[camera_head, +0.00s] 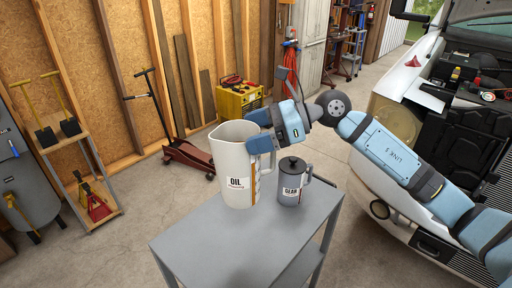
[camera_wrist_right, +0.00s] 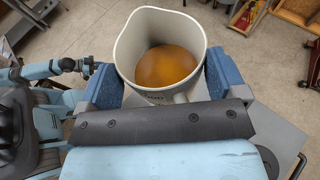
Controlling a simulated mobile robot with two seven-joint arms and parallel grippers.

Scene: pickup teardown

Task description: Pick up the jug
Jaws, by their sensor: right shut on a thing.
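The white jug (camera_head: 229,165), labelled OIL, is upright over the grey cart top (camera_head: 235,245); I cannot tell whether its base touches the surface. In the right wrist view the jug (camera_wrist_right: 124,50) is seen from above, with amber liquid inside. My right gripper (camera_head: 257,130) comes in from the right and is shut on the jug near its upper part. In the right wrist view its blue fingers stand on both sides of the jug. My left gripper is not visible in the head view.
A smaller grey lidded can (camera_head: 291,185), labelled GEAR, stands close to the right of the jug. The cart's front is clear. A pickup (camera_head: 400,85) with an open hood is at the right. A red floor jack (camera_head: 188,153) and a yellow machine (camera_head: 240,100) stand behind.

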